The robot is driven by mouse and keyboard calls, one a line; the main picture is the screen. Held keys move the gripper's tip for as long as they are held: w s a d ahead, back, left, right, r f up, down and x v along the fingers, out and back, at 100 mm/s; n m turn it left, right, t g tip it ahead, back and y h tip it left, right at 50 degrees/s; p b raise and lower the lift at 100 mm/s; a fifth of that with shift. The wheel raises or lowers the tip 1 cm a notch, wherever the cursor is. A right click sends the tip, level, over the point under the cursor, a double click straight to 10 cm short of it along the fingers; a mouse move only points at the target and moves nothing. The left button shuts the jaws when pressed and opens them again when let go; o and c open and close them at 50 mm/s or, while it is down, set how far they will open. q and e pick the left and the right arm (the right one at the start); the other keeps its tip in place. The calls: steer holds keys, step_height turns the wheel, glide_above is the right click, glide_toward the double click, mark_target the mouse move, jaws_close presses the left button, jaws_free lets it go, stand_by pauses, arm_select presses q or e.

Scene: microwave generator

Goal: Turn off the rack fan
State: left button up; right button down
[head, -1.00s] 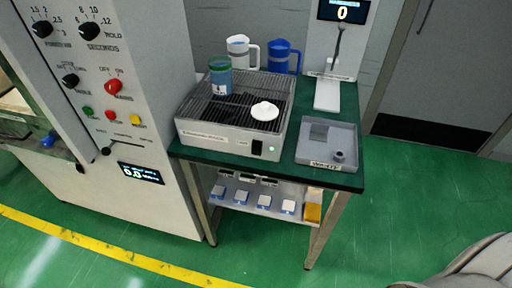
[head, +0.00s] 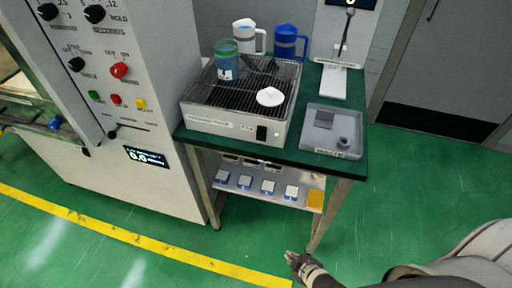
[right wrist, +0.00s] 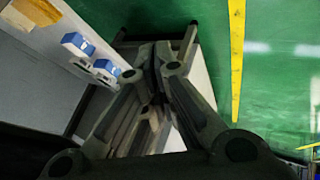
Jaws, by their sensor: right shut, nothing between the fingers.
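The rack fan (head: 222,122) is a white box with a black grille top, standing on the green bench top. On its front are a black rocker switch (head: 261,133) and a small lit green light (head: 276,135). A jar with a green lid (head: 227,62) and a white disc-like piece (head: 270,97) rest on the grille. My right gripper (head: 291,257) is low at the bottom of the head view, below and in front of the bench, well apart from the fan. In the right wrist view its fingers (right wrist: 157,75) are closed and empty. My left gripper is out of view.
A grey tray (head: 317,148) and a white stand (head: 334,84) are on the bench's right. White and blue jugs (head: 286,42) stand behind the fan. A lower shelf (head: 235,187) holds several small blue-white items. A tall control cabinet (head: 160,75) borders the left. Open green floor lies right.

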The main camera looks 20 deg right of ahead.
mark_target(262, 134)
steer(key=w+a+r+n+t+y, duration=0.1)
steer(key=w+a+r+n+t, duration=0.1)
steer(key=r, duration=1)
steer(key=w+a+r+n+t+y, duration=0.1)
steer(key=w+a+r+n+t, duration=0.1)
steer(key=r, duration=1)
steer(key=w+a+r+n+t, duration=0.2)
steer(key=w+r+n+t, duration=0.2)
steer(key=w+r, duration=0.3)
step_height(262, 134, up, 5)
steer(key=shift+r+n+y+p, duration=0.15)
steer(key=shift+n+y+p, duration=0.25)
steer(key=shift+n, duration=0.1)
steer(key=shift+w, duration=0.1)
steer(key=d+p+x, duration=0.1)
steer(key=x, duration=0.3)
steer(key=p+x, duration=0.1)
steer(key=x, duration=0.3)
steer(key=d+p+x, duration=0.1)
steer(key=x, duration=0.3)
steer(key=shift+w+d, duration=0.3)
steer(key=shift+w, duration=0.2)
steer(key=shift+f, duration=0.25)
